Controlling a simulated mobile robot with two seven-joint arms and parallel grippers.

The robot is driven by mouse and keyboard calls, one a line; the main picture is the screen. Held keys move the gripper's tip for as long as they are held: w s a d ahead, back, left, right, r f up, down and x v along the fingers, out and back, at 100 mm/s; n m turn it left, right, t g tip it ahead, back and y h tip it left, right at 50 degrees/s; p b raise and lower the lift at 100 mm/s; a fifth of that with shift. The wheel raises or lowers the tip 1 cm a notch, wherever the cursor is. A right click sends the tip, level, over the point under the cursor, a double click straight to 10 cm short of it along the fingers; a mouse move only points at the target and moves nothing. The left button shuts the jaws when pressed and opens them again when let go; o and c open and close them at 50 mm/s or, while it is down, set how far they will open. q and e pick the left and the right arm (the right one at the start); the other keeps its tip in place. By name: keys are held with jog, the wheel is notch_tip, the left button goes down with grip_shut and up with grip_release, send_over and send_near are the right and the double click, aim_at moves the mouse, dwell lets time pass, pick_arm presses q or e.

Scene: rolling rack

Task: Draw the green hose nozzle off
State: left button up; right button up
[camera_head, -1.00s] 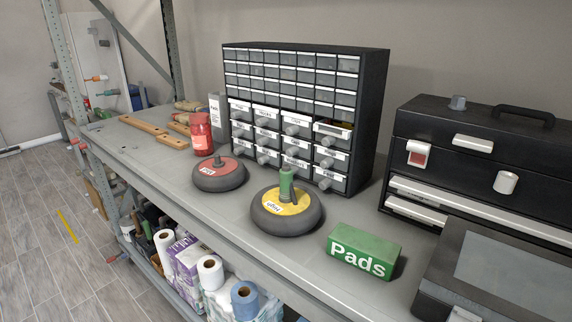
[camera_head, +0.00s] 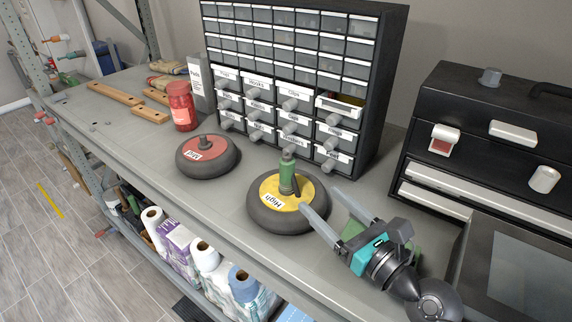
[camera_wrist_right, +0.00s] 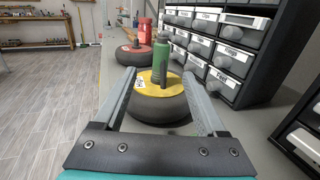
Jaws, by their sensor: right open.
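The green hose nozzle (camera_head: 287,176) stands upright in the middle of the yellow-topped black disc (camera_head: 262,212) on the grey bench. In the right wrist view the nozzle (camera_wrist_right: 160,62) rises from the yellow top, ahead of and between the finger lines. My right gripper (camera_head: 324,208) is open and empty. It comes in from the lower right, its fingers pointing at the disc and nozzle. In the right wrist view both fingers of the gripper (camera_wrist_right: 164,80) spread either side of the disc. I cannot tell whether a finger touches the disc. My left gripper is not in view.
A red-topped disc (camera_head: 208,160) and a red jar (camera_head: 182,106) stand to the left. A drawer cabinet (camera_head: 388,100) rises behind. A black toolbox (camera_head: 480,130) is at the right.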

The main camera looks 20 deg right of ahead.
aim_at(292, 172)
jog(key=x, duration=0.6)
jog(key=shift+w, duration=0.15)
jog(key=shift+w+a, duration=0.25)
jog(key=shift+w, duration=0.3)
jog(key=x, duration=0.4)
jog(key=shift+w+d+f, duration=0.1)
jog(key=shift+d+f, duration=0.05)
jog(key=shift+w+a, duration=0.2)
jog(key=shift+w, duration=0.3)
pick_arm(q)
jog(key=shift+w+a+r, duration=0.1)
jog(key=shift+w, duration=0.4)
pick_arm(e)
grip_shut()
